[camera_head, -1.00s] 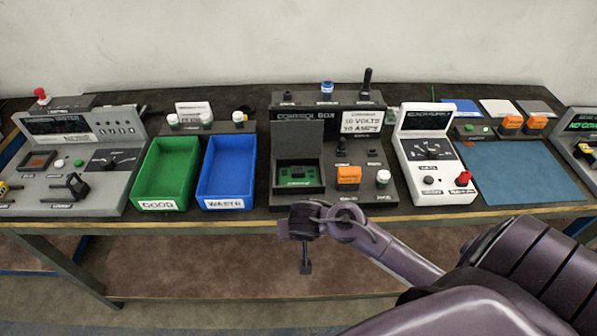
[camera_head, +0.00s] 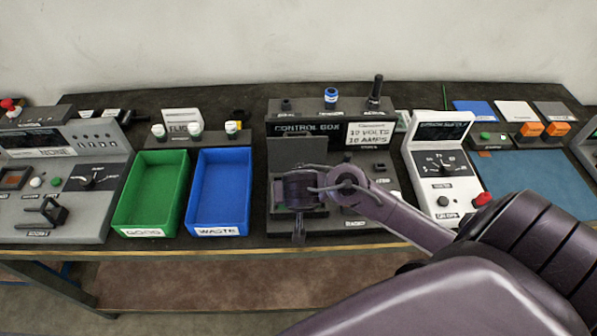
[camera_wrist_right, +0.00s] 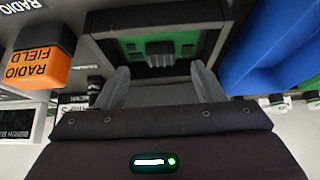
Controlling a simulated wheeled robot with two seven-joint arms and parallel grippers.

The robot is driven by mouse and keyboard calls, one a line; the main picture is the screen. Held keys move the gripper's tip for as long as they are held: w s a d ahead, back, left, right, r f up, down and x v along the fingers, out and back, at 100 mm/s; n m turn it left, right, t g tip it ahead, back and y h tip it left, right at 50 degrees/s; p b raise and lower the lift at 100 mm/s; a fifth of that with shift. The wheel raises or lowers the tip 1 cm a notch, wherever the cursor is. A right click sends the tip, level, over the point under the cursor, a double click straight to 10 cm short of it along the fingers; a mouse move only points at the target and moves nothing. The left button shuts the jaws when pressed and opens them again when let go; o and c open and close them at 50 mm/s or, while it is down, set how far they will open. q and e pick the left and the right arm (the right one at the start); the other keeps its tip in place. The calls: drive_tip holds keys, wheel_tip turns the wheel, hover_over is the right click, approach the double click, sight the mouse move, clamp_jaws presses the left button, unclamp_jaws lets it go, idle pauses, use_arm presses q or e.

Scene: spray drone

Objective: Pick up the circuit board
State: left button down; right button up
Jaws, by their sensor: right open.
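The green circuit board (camera_wrist_right: 185,47) sits in an open, dark-framed compartment of the control box. It carries a grey block-shaped part (camera_wrist_right: 160,56), seen in the right wrist view. My right gripper (camera_wrist_right: 160,84) is open, with one finger on each side below the board in that view, and nothing is between them. In the head view my right gripper (camera_head: 298,216) is in front of and over the compartment and hides the board. The raised compartment lid (camera_head: 298,152) stands behind it. My left gripper is not in view.
The control box (camera_head: 303,129) has knobs, a black lever (camera_head: 376,88) and an orange "RADIO FIELD" block (camera_wrist_right: 42,55). A green GOOD bin (camera_head: 152,190) and a blue WASTE bin (camera_head: 222,190) stand left of it, empty. A white meter (camera_head: 440,165) and a blue mat (camera_head: 530,180) are to the right.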

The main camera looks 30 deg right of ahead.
drive_tip(key=shift+x, duration=1.2)
drive_tip(key=shift+b+x, duration=0.45)
drive_tip(key=shift+x, duration=0.8)
drive_tip(key=shift+f, duration=0.2)
drive_tip(key=shift+s, duration=0.1)
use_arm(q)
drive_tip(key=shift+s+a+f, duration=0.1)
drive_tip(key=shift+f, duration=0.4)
use_arm(e)
drive_tip(key=c, duration=1.1)
